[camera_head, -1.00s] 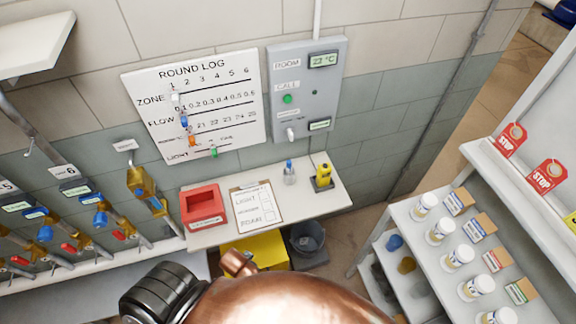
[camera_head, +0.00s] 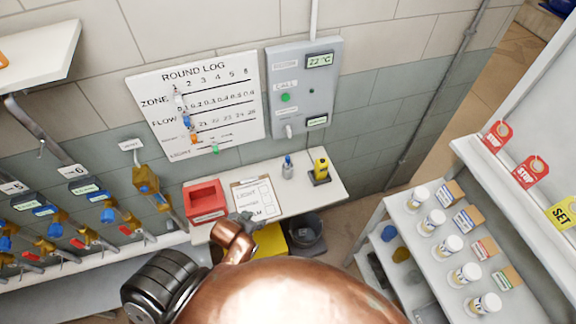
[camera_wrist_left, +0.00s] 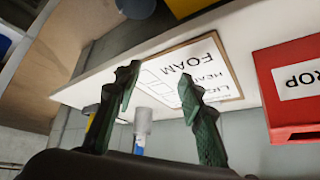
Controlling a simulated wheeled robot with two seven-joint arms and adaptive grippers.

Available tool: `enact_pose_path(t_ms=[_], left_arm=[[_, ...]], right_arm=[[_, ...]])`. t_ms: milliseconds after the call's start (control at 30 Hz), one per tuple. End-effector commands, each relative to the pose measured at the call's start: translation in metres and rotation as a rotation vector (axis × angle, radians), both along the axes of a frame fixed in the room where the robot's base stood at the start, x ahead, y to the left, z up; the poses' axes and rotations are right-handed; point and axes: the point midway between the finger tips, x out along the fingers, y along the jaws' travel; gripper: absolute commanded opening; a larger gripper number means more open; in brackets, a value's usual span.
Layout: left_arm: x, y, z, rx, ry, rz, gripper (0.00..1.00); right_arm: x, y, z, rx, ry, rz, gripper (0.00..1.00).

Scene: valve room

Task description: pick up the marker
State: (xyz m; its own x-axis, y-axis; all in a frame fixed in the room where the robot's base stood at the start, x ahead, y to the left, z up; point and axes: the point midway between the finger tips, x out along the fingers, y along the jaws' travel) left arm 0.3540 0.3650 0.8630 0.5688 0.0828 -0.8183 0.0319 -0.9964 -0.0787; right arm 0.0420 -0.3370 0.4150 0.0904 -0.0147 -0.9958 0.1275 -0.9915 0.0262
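My left gripper (camera_head: 243,217) is at the shelf's front edge by the clipboard, left of and nearer than the holder. In the left wrist view my left gripper (camera_wrist_left: 155,95) has its two dark fingers spread, with nothing held. My right gripper is not in view.
On the shelf are a red tray (camera_head: 206,203), a clipboard (camera_head: 256,198) and a yellow device (camera_head: 320,172). A dark bin (camera_head: 305,234) stands below. Valves (camera_head: 148,180) line the left wall; a rack with white jars (camera_head: 433,222) is at right.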

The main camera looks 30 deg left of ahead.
Motion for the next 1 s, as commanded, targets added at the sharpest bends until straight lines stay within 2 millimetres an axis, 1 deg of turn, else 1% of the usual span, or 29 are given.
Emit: enact_pose_path(t_ms=[33, 167, 267, 400, 500, 600, 700, 867, 1000], left_arm=[[0.013, 0.001, -0.002, -0.001, -0.036, 0.002, 0.36], [0.048, 0.005, -0.003, -0.001, -0.154, 0.006, 0.36], [0.080, 0.007, -0.001, -0.004, -0.272, 0.009, 0.36], [0.133, 0.012, 0.008, -0.007, -0.497, 0.013, 0.36], [0.162, 0.013, 0.020, -0.011, -0.660, 0.011, 0.36], [0.180, 0.013, 0.033, -0.014, -0.793, 0.009, 0.36], [0.189, 0.012, 0.043, -0.017, -0.886, 0.007, 0.36], [0.197, 0.012, 0.052, -0.020, -0.958, 0.006, 0.36], [0.211, 0.012, 0.054, -0.019, -0.968, 0.005, 0.36]], right_arm=[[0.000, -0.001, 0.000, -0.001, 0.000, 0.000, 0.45], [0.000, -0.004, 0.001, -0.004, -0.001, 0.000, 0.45], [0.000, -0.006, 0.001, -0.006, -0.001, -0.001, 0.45], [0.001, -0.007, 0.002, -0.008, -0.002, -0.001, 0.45], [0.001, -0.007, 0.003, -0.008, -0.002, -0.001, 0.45], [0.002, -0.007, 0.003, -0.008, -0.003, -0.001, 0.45], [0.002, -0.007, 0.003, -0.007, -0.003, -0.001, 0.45], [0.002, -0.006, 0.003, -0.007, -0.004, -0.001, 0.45], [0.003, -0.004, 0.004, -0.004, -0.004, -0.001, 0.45]])
